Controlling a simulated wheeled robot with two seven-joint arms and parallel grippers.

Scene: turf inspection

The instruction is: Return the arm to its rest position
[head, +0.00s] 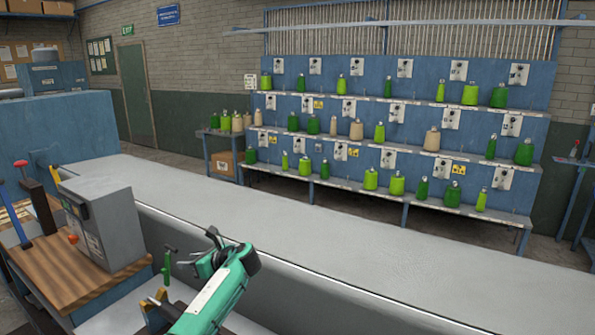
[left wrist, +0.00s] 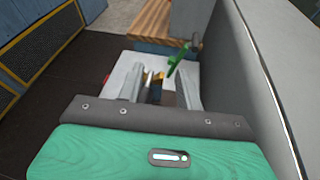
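My left arm (head: 215,298), green with a white stripe, reaches up from the bottom of the head view. Its dark gripper (head: 199,249) is in front of the long grey surface's near edge. In the left wrist view the two grey fingers of my left gripper (left wrist: 160,90) stand apart, with nothing visibly held between them. A small white bench area with a green-handled tool (left wrist: 178,60) shows beyond the fingers. That green tool also shows left of the gripper in the head view (head: 166,266). My right gripper is in neither view.
A grey box with a red knob (head: 108,222) stands on a wooden top (head: 90,275) at left. The long grey surface (head: 330,240) is bare. A yellow-handled piece (head: 155,305) is near the arm.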

